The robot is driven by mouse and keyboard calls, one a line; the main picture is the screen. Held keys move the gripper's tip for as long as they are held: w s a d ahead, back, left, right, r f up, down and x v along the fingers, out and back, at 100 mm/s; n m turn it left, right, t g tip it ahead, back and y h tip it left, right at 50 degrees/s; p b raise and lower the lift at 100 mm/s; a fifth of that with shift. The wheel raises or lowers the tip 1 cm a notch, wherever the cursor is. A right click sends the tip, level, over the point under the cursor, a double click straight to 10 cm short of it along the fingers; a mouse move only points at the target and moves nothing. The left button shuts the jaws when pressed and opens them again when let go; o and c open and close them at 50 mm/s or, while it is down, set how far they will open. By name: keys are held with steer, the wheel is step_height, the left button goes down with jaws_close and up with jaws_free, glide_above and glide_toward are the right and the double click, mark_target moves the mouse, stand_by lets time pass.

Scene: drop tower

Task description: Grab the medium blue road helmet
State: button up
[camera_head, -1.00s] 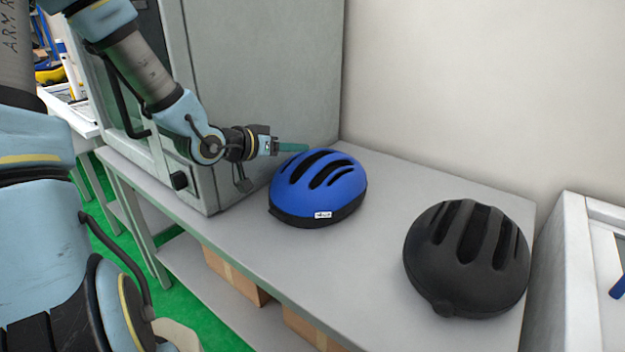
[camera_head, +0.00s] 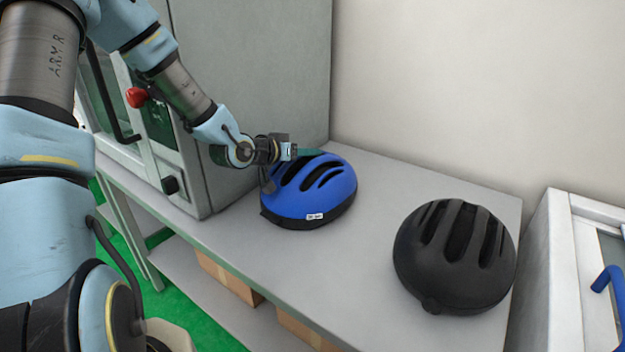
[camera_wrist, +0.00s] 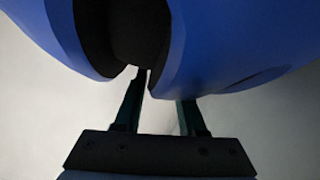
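The blue road helmet (camera_head: 330,200) sits upright on the grey bench, with dark vent slots, a black lower rim and a small white label. It fills the top of the wrist view (camera_wrist: 240,45), where a dark vent opens at the left of the middle. My gripper (camera_head: 308,152) reaches in from the left at the helmet's upper back edge. In the wrist view its two green fingers (camera_wrist: 163,100) stand apart. The left fingertip is by the vent's end, and the right one is partly hidden behind the blue shell. I cannot tell whether they touch it.
A black helmet (camera_head: 455,257) stands at the bench's right. A large grey cabinet (camera_head: 255,90) stands behind my arm at the left. A white-framed unit with a blue handle (camera_head: 608,280) is at the far right. The grey bench top (camera_head: 370,250) is clear between the helmets.

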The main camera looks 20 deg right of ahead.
jaws_close()
stand_by(1.3)
